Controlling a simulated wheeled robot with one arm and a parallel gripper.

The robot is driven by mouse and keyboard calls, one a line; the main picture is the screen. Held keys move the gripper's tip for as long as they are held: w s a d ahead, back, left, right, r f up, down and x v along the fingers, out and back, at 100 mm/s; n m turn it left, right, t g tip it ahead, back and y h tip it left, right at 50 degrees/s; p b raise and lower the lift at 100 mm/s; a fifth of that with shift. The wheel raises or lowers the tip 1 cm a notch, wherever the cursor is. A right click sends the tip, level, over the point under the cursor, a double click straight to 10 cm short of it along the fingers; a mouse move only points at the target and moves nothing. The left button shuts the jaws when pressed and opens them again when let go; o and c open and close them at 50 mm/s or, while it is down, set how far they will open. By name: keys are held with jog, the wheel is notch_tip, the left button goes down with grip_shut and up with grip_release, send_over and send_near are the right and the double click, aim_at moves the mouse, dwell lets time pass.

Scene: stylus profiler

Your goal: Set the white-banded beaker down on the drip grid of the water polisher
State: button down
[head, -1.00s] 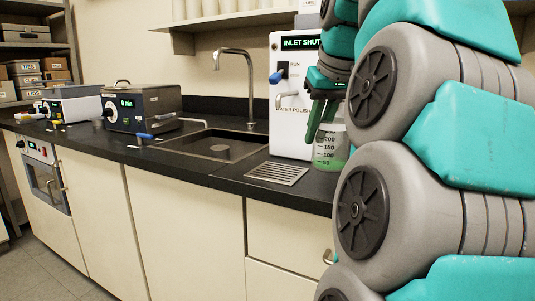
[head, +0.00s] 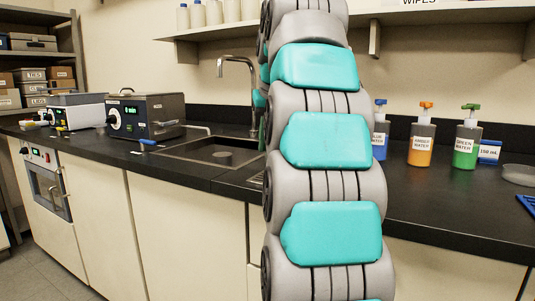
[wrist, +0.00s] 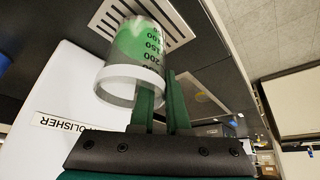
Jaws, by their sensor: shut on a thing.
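The white-banded beaker (wrist: 119,80) shows in the wrist view, clear with a white band at its rim, dark volume marks and green liquid inside. My gripper (wrist: 162,88) is shut on its wall near the rim. The slatted drip grid (wrist: 106,14) shows beyond the beaker's base, with slats on both sides of it. I cannot tell whether the base touches the grid. The white water polisher (wrist: 60,85) stands beside the beaker, part of its label readable. In the head view my arm hides the gripper, beaker and polisher; only a sliver of the grid (head: 257,178) shows.
The sink (head: 215,151) with its tall tap (head: 238,64) lies left of my arm. Blue, amber (head: 421,140) and green (head: 466,143) water bottles stand at the right. A dark heated bath (head: 145,115) stands farther left.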

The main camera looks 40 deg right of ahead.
jog(key=shift+f, duration=0.75)
jog(key=c, duration=0.9)
grip_release()
